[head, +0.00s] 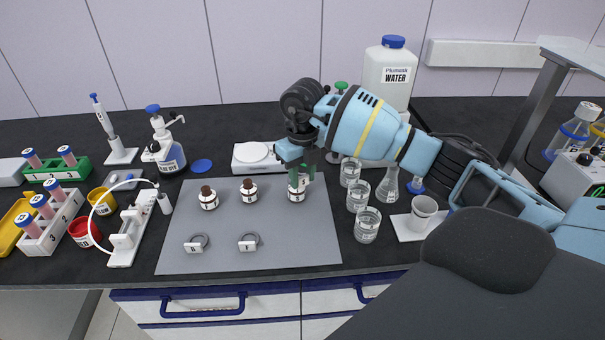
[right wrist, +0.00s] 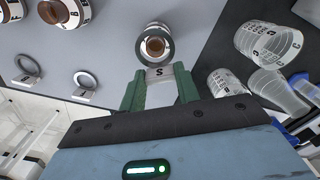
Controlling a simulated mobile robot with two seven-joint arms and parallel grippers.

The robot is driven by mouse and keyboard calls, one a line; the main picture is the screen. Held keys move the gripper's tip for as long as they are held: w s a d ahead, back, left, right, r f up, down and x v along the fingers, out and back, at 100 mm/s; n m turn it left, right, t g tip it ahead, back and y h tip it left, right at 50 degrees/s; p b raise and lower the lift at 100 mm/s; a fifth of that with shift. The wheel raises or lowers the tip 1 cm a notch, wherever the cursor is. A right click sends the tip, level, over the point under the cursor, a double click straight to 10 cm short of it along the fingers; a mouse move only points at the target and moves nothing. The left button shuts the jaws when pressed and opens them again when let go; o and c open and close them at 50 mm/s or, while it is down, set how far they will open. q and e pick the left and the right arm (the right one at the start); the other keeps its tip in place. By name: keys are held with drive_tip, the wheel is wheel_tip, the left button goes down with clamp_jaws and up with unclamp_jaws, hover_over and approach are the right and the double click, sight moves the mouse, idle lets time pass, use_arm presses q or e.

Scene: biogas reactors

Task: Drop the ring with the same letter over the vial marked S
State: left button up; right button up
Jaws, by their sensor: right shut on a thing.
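My right gripper (head: 298,172) is shut on the tag of a grey ring. The white tag marked S (right wrist: 157,73) sits between its green fingertips in the right wrist view. The ring (right wrist: 139,52) shows around the brown cap of a vial (right wrist: 155,27) there. In the head view this vial (head: 296,196) stands upright on the grey mat, right under the fingers, which hide its cap. I cannot tell how far down the vial the ring sits, and the vial's letter is not readable. My left gripper is not in view.
Two brown-capped vials (head: 208,200) (head: 249,190) stand left on the mat (head: 300,245). Two tagged rings (head: 198,243) (head: 249,242) lie at its front. Glass beakers (head: 367,226) stand close on the right. A white scale (head: 257,158) is behind. The mat's front right is clear.

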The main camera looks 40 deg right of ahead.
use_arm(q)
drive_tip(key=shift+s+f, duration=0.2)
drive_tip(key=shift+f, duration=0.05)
use_arm(e)
drive_tip(key=shift+f, duration=0.95)
drive_tip(key=o, duration=1.4)
drive_tip(key=shift+r, duration=0.1)
drive_tip(key=shift+r+p, duration=1.3)
drive_tip(key=shift+r, duration=2.2)
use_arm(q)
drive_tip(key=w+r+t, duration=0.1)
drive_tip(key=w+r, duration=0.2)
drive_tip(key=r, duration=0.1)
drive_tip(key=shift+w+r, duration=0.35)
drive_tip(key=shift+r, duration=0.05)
use_arm(e)
drive_tip(key=shift+f, duration=0.1)
